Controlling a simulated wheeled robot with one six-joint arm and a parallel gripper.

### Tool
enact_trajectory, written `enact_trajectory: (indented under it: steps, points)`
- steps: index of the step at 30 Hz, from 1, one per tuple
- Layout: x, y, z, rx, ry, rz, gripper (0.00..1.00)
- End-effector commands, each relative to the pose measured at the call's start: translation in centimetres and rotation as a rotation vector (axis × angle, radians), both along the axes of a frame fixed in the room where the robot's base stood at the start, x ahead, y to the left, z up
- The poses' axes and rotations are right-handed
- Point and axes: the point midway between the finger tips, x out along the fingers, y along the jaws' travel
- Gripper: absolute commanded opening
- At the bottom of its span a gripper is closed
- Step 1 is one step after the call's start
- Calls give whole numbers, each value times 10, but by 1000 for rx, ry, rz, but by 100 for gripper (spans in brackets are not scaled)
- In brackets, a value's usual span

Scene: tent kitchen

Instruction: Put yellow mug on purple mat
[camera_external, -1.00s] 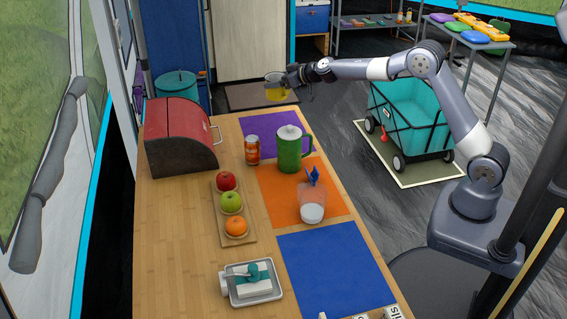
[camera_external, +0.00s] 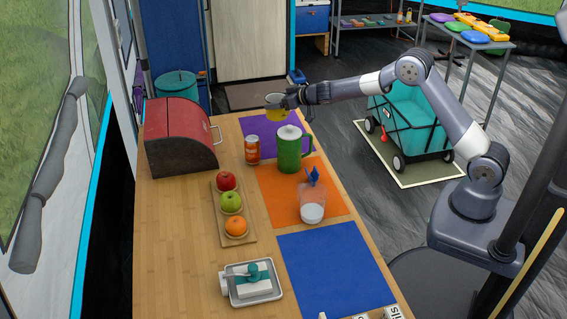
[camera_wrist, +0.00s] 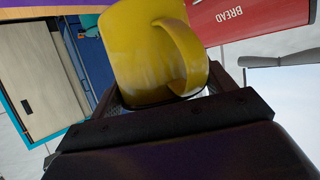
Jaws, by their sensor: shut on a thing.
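The yellow mug (camera_external: 276,107) is held by my gripper (camera_external: 287,103) at the far end of the counter. In the wrist view the mug (camera_wrist: 150,45) fills the top middle with its handle toward me, and my gripper (camera_wrist: 165,105) is shut on it. The purple mat (camera_external: 262,127) lies on the counter's far right part. In the external view the mug is in front of the mat's far edge, and it looks to be above the mat; its exact height is hard to tell. A strip of purple (camera_wrist: 45,3) shows at the wrist view's top left.
A red bread box (camera_external: 180,135) is at the left. Orange (camera_external: 275,190) and blue (camera_external: 335,265) mats lie nearer.

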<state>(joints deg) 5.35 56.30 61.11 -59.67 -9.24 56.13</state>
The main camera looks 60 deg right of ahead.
Motion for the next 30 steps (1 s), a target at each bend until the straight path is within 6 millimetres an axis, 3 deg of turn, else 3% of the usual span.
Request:
enact_trajectory:
  steps: [12,23,30]
  points:
    - [0,0,-53,-1,0,-1,48]
    - [0,0,-71,0,-1,-1,48]
    - [0,0,-99,-1,-1,0,48]
